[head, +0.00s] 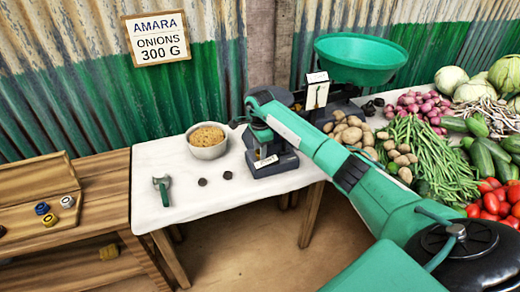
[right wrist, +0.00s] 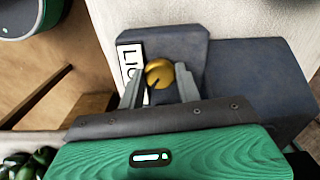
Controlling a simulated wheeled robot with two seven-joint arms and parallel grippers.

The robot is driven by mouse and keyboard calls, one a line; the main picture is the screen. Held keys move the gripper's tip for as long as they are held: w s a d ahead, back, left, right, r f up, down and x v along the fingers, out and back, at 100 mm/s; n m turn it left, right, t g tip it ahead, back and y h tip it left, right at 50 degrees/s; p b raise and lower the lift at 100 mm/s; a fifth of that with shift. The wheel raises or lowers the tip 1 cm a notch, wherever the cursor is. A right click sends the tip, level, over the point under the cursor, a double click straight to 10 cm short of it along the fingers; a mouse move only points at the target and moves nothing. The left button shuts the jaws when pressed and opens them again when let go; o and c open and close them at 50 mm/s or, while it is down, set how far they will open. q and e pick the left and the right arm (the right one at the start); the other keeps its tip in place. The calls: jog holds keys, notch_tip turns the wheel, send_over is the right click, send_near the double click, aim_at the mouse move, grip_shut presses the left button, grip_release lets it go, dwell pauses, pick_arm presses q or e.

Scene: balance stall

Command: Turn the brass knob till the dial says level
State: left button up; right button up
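The brass knob (right wrist: 160,75) is round and gold, with a dark mark on its face, on the dark scale body (right wrist: 250,75). In the right wrist view my right gripper (right wrist: 160,86) has its two fingers apart, one on each side of the knob. A small gap shows at the left finger; contact at the right one is unclear. In the head view my right arm reaches over the scale (head: 273,163) and hides the knob. The white dial plate (head: 317,92) stands below the green pan (head: 358,58); its reading is too small to tell. My left gripper is out of view.
Potatoes (head: 350,131) and other vegetables crowd the right.

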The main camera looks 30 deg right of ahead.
jog(key=shift+m, duration=0.3)
jog(key=shift+d+m, duration=0.1)
jog(key=shift+m, duration=0.4)
jog(key=m, duration=0.3)
jog(key=shift+m, duration=2.1)
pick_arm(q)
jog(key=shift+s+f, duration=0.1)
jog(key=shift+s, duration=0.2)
pick_arm(e)
jog(key=o, duration=1)
jog(key=shift+r, duration=0.1)
